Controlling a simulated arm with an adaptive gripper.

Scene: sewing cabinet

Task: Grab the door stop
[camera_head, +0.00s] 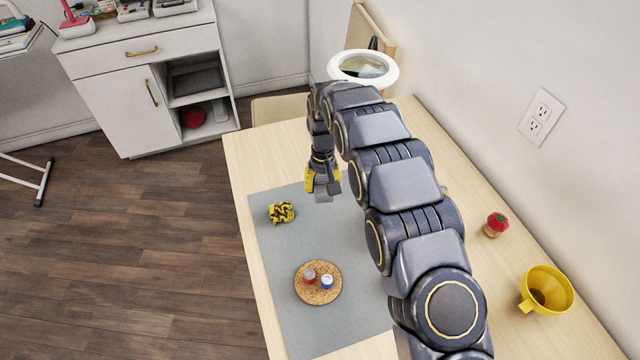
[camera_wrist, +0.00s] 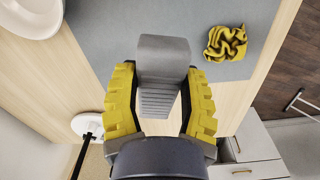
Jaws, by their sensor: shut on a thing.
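The door stop (camera_wrist: 162,70) is a grey wedge with a ribbed face. It sits between the yellow-padded fingers of my gripper (camera_wrist: 160,108) in the wrist view, with both fingers against its sides. In the head view my gripper (camera_head: 323,182) is over the far part of the grey mat (camera_head: 300,240), and a small grey part of the door stop (camera_head: 323,198) shows below the fingers. I cannot tell whether the door stop touches the mat or is lifted.
A round cork board (camera_head: 305,291) holds two small spools. A yellow funnel (camera_head: 546,291) and a red-topped pincushion (camera_head: 496,224) stand on the right. A white ring magnifier (camera_head: 363,68) is at the back.

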